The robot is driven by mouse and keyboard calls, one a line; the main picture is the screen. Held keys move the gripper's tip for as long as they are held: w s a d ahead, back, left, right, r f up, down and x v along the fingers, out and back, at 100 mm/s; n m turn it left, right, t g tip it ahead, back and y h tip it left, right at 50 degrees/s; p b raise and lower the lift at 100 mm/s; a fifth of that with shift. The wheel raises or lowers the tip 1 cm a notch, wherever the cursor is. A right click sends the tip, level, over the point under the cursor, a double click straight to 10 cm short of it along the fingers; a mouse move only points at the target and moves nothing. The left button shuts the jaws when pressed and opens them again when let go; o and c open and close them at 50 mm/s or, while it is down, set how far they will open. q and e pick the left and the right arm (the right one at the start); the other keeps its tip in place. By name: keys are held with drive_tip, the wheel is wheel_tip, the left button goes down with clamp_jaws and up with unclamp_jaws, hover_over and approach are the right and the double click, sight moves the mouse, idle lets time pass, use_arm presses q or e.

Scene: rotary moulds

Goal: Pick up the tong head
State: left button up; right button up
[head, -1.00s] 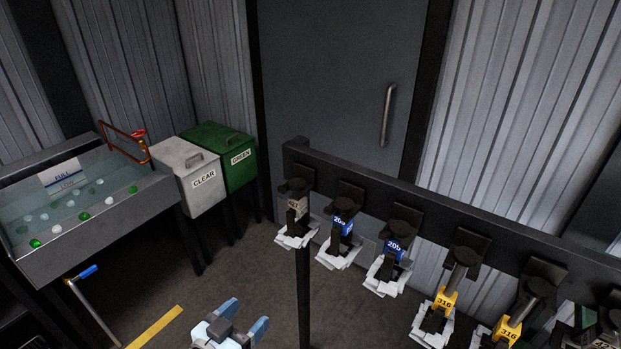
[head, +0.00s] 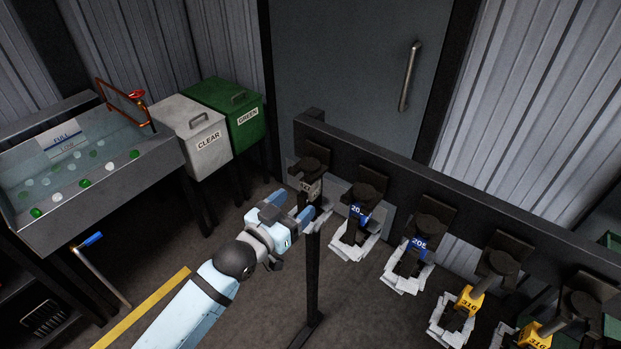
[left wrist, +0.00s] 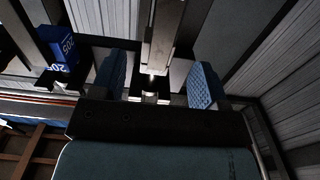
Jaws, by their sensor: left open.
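Several tong heads hang in a row from the dark rail. The leftmost one (head: 312,180) has a pale tag and is partly hidden by my left gripper (head: 288,212). Beside it hang two with blue tags, the nearer-left one (head: 357,215) and another (head: 412,248), then ones with yellow tags (head: 468,300). My left gripper is open, just in front of and below the leftmost tong head. In the left wrist view its two blue finger pads (left wrist: 158,82) stand apart, with a grey metal piece (left wrist: 163,35) showing between them. Contact cannot be told. A blue tag (left wrist: 65,47) shows at left.
The dark rail (head: 420,172) runs to the right on a dark post (head: 312,285) close to my gripper. Floor is open in front.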

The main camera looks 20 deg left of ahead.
sight(303, 196)
use_arm(q)
drive_tip(key=shift+w+d+r, duration=0.15)
drive_tip(key=shift+w+d, duration=0.05)
drive_tip(key=shift+w, duration=0.3)
drive_tip(key=p+x, duration=0.1)
drive_tip(key=x, duration=0.3)
drive_tip(key=shift+w+d+p, duration=0.2)
drive_tip(key=shift+w+p, duration=0.1)
drive_tip(key=shift+p, duration=0.05)
drive_tip(key=shift+r, duration=0.1)
drive_tip(key=shift+s, duration=0.1)
drive_tip(key=c, duration=0.3)
clamp_jaws()
